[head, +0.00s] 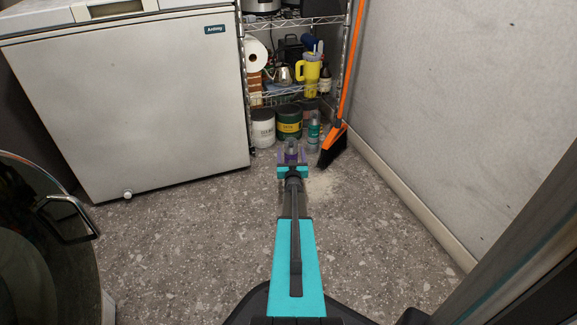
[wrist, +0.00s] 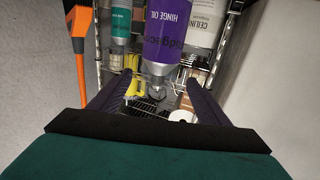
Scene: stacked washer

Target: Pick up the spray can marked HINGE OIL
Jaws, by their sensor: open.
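The purple HINGE OIL spray can (wrist: 172,28) is at the top centre of the wrist view, its label readable and its silver top pointing down the picture. In the head view the can (head: 291,147) shows as a small purple shape just past my gripper (head: 292,166), in front of the shelf. In the wrist view my gripper (wrist: 158,82) is open, one dark finger to each side of the can's silver top. Gaps show beside the top, and the can is not clamped. The can's base is out of the wrist view.
A teal-labelled can (head: 314,131) stands close right of the purple can, and a green tin (head: 289,121) and white tub (head: 262,128) stand behind. A wire shelf (head: 285,89) is above. An orange broom (head: 340,125) leans at right. The floor leftward is clear.

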